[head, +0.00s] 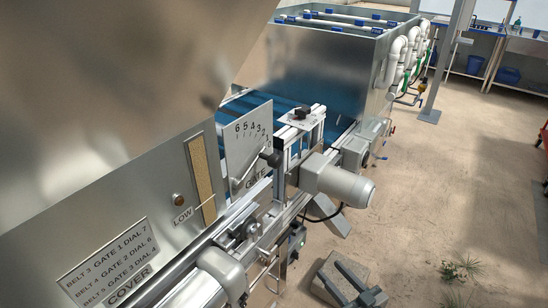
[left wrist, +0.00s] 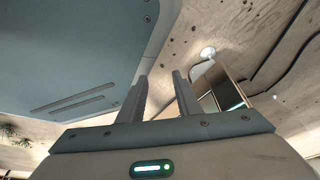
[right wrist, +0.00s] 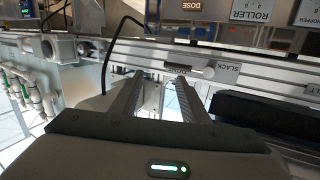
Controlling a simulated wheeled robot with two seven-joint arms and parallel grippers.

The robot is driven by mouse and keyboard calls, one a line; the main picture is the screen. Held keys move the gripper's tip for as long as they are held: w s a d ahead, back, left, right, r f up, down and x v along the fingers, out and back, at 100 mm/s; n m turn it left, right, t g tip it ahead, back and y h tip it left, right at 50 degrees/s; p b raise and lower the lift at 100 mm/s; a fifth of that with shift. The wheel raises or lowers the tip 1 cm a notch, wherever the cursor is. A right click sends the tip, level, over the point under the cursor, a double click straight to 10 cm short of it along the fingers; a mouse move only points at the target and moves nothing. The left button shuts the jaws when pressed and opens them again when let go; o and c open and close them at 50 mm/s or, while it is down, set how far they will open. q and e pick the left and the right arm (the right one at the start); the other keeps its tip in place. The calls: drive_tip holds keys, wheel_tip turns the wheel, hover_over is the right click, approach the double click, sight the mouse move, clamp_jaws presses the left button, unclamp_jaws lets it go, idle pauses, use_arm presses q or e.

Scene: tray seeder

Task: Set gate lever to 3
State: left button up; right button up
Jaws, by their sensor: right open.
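The gate dial plate (head: 246,140) stands upright in the middle of the head view, numbered 6 down to 0, with "GATE" below. The gate lever (head: 269,158) has a dark knob near the low-number end, by 0; its exact reading is hard to tell. My right gripper (head: 336,272) is low at the bottom right of the head view, below and to the right of the lever, apart from it. In the right wrist view its fingers (right wrist: 160,80) are apart and empty. My left gripper (left wrist: 159,76) shows only in its wrist view, fingers apart and empty.
A sign (head: 110,260) on the metal cover lists belt, gate and dial numbers. A grey motor (head: 338,180) and a framed post stand right of the dial. A blue belt (head: 270,103) runs behind. Open floor (head: 440,190) lies to the right.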

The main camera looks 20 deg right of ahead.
sight(279, 165)
use_arm(q)
drive_tip(key=s+a+g+p, duration=0.1)
drive_tip(key=s+a+p, duration=0.1)
drive_tip(key=s, duration=0.6)
drive_tip(key=shift+s+a+f+g, duration=0.15)
drive_tip(key=shift+a+g, duration=0.25)
drive_tip(key=shift+a, duration=0.15)
use_arm(e)
drive_tip(key=s+a+r+n+y, duration=0.1)
drive_tip(key=r+y, duration=0.2)
drive_tip(key=r, duration=0.7)
drive_tip(key=s+a+r+n+y, duration=0.2)
drive_tip(key=r+y, duration=0.1)
drive_tip(key=r, duration=0.7)
drive_tip(key=s+a+r+n+t+y, duration=0.1)
drive_tip(key=a+r+n+y, duration=0.1)
drive_tip(key=r, duration=0.9)
drive_tip(key=shift+s+a+y, duration=0.2)
drive_tip(key=shift+a+y, duration=0.05)
drive_tip(key=shift+y, duration=0.65)
